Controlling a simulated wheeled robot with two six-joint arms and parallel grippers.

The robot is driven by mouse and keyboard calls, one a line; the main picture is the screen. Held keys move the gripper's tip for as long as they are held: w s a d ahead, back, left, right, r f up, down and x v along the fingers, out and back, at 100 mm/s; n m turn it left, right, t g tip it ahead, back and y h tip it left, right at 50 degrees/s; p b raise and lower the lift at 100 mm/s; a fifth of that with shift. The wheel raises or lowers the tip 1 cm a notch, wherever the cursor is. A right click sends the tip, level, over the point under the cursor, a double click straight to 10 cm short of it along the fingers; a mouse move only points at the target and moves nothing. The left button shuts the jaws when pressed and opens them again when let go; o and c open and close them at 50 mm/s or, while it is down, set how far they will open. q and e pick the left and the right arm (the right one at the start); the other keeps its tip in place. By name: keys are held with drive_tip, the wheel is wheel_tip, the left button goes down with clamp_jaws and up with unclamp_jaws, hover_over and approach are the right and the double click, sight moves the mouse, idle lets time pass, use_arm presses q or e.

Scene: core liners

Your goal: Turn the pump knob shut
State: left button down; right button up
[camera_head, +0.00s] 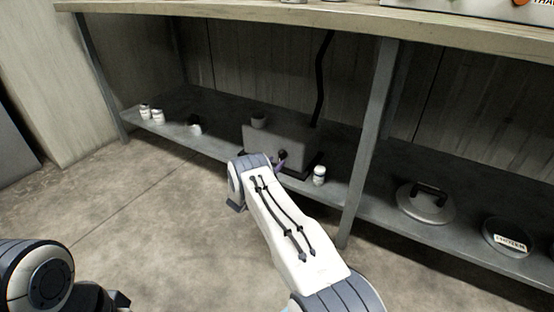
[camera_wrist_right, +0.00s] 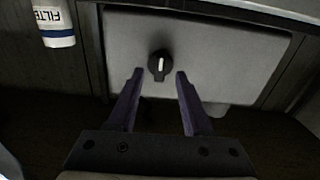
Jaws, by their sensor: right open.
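The pump is a grey box (camera_head: 262,138) on the low shelf under the bench, with a black hose rising behind it. Its black round knob with a white pointer mark (camera_wrist_right: 160,65) is on the flat grey face in the right wrist view. The mark runs up and down in that view. My right gripper (camera_wrist_right: 159,76) is open, with its purple fingers on either side of the knob; I cannot tell whether they touch it. In the head view my right arm reaches to the box and hides part of its front. My left gripper is out of view; only part of that arm shows.
A white filter bottle (camera_head: 319,175) stands beside the box; it also shows in the wrist view (camera_wrist_right: 53,22). A bench leg (camera_head: 368,140) stands to the right. A round lid with a handle (camera_head: 426,203) and a labelled round container (camera_head: 508,238) lie further right. Small jars stand left.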

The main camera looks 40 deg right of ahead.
drive_tip(key=p+v, duration=0.3)
drive_tip(key=v, duration=0.5)
